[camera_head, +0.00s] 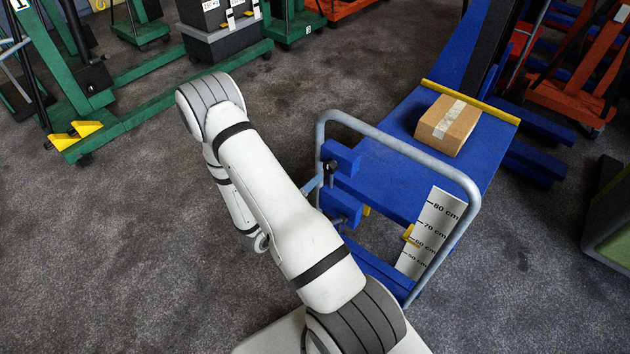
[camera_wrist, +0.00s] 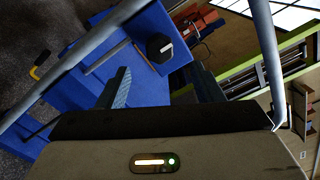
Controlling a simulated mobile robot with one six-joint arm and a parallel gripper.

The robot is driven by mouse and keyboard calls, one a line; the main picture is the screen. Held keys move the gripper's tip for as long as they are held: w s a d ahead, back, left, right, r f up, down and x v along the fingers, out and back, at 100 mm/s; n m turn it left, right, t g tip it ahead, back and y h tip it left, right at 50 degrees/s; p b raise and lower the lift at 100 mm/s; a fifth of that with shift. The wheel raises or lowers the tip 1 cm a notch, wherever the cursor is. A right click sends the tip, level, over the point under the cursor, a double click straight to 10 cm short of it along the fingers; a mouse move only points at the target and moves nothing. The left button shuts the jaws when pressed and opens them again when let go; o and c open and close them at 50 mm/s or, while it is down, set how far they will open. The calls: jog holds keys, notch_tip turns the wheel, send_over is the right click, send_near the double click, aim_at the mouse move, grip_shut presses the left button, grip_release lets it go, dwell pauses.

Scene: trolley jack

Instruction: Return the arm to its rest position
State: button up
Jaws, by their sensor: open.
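My white arm runs up from the bottom of the head view, bends at a grey-banded elbow, and folds back down behind its own upper link. My gripper (camera_wrist: 163,88) shows in the wrist view with its two fingers apart and nothing between them. In the head view the gripper is mostly hidden by the arm. The blue trolley jack (camera_head: 385,180) stands just right of the arm, with its grey tube handle (camera_head: 405,148) close to the wrist. In the wrist view, blue jack parts and a black knob (camera_wrist: 160,47) lie beyond the fingers.
A cardboard box (camera_head: 448,125) sits on the blue platform, before a yellow bar (camera_head: 470,101). A centimetre scale (camera_head: 432,232) stands inside the handle. Green lifting equipment (camera_head: 125,120) is at upper left, orange equipment (camera_head: 580,85) at upper right. The carpet left of the arm is clear.

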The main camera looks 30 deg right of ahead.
jog(key=shift+a, duration=0.1)
dwell(0.5)
jog(key=s+r+m+g+y, duration=0.2)
jog(key=s+r+m+g, duration=0.3)
jog(key=r+m, duration=0.35)
jog(key=s+r+m+g+y, duration=0.2)
jog(key=s+r+m+g, duration=0.4)
jog(key=m, duration=0.4)
jog(key=s+a+r+m+t+y, duration=0.2)
jog(key=a+r+m+t+y, duration=0.2)
jog(key=a+r+m+y, duration=0.2)
jog(key=s+a+r+m+t+y, duration=0.2)
jog(key=a+r+m+t+y, duration=0.2)
jog(key=a+r+m+y, duration=0.3)
jog(key=a+m, duration=0.2)
jog(key=shift+s+a, duration=0.35)
jog(key=shift+s, duration=0.05)
jog(key=shift+m, duration=0.25)
jog(key=shift+c, duration=0.6)
